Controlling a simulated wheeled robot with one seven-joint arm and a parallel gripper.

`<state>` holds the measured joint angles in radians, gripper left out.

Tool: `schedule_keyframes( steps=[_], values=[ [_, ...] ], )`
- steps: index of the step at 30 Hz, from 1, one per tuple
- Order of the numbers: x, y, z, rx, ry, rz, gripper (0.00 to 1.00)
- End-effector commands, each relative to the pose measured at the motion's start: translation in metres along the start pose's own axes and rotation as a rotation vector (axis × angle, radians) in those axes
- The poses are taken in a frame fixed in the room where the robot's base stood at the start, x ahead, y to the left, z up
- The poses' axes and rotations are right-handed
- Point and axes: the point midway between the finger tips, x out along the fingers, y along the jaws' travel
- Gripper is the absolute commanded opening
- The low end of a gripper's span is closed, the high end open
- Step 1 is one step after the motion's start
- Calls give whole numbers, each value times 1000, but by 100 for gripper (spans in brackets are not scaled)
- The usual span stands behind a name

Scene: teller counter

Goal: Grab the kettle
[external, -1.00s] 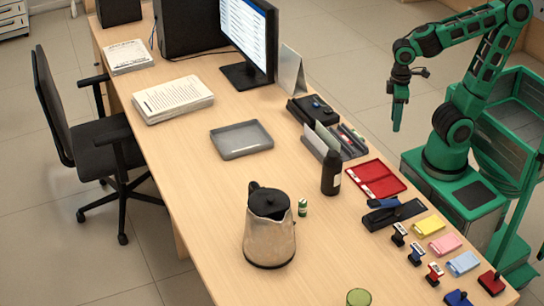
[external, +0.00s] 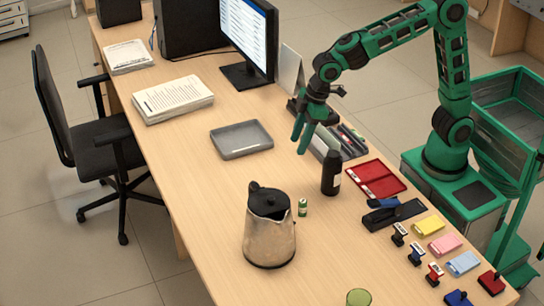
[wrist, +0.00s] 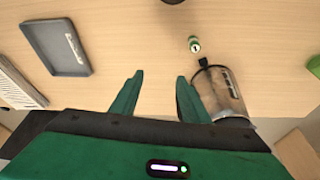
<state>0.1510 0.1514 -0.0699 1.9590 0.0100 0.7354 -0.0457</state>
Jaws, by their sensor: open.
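The kettle (external: 270,235) is a metallic jug with a black lid and black handle, standing upright on the desk near its front. It also shows in the wrist view (wrist: 222,92), right of the fingers and partly covered by the right finger. My gripper (external: 303,137) is open and empty above the desk, beyond the kettle and clear of it. In the wrist view my gripper's two green fingers (wrist: 157,97) are spread apart with only desk surface between them.
A black bottle (external: 331,173) and a small green cylinder (external: 302,207) stand near the kettle. A grey tray (external: 241,139) lies further back, and a red tray (external: 376,180) lies to the right. A green cup (external: 358,297) stands at the bottom edge. The desk left of the kettle is clear.

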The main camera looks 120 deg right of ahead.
Motion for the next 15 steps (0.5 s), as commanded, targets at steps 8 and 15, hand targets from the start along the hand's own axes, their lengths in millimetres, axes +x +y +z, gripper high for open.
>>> schedule_keyframes(
  steps=[8, 15],
  values=[
    [61, -56, -93, -107, 86, -61, 42],
    [77, -72, -114, -133, 111, -80, 42]
  ],
)
